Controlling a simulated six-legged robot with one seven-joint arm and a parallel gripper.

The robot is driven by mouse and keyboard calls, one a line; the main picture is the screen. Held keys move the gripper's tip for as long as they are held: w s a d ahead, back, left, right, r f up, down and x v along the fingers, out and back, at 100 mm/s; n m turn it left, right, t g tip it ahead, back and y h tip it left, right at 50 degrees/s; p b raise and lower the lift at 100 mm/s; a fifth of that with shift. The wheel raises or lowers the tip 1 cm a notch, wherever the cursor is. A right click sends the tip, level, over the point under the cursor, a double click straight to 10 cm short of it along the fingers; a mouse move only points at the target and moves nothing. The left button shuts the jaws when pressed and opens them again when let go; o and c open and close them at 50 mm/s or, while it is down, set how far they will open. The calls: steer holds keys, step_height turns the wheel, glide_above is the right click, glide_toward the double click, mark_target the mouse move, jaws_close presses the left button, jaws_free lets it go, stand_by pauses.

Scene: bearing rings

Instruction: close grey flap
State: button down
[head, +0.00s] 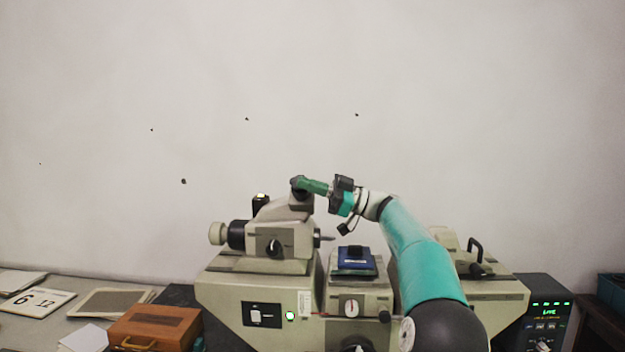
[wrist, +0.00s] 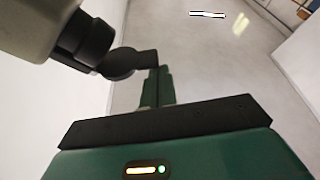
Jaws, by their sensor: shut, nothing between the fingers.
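I cannot tell for certain which part is the grey flap. A grey-beige machine (head: 255,290) stands in front of the white wall. A small raised grey-beige piece (head: 301,204) with a black knob sits on top of its left unit. A grey-beige cover with a black handle (head: 475,248) is on its right side. My gripper (head: 303,184) is shut and empty, its green tip at the raised piece's black knob. In the wrist view, my gripper's green fingers (wrist: 160,85) are together beside the black knob (wrist: 125,62); I cannot tell whether they touch. A grey-beige body (wrist: 35,25) fills the upper left.
A blue-topped black block (head: 356,261) sits on the machine's middle, below my arm. A wooden box (head: 155,327) and papers (head: 38,302) lie on the left table. A black control box with green lights (head: 546,305) stands at right.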

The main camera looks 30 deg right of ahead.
steer(key=shift+w+d+f+n+g, duration=0.1)
steer(key=shift+w+f+n+g, duration=0.1)
steer(key=shift+f+n, duration=0.3)
steer(key=shift+w+d+f+n+g, duration=0.1)
steer(key=shift+w+f+n+g, duration=0.1)
steer(key=shift+f+n, duration=0.25)
steer(key=shift+w+d+f, duration=0.15)
steer(key=shift+w+f, duration=0.05)
steer(key=shift+f, duration=0.25)
steer(key=shift+w+d+f, duration=0.1)
steer(key=shift+w+f, duration=0.1)
steer(key=shift+f, duration=0.2)
steer(key=shift+w+f, duration=0.1)
steer(key=shift+f, duration=0.05)
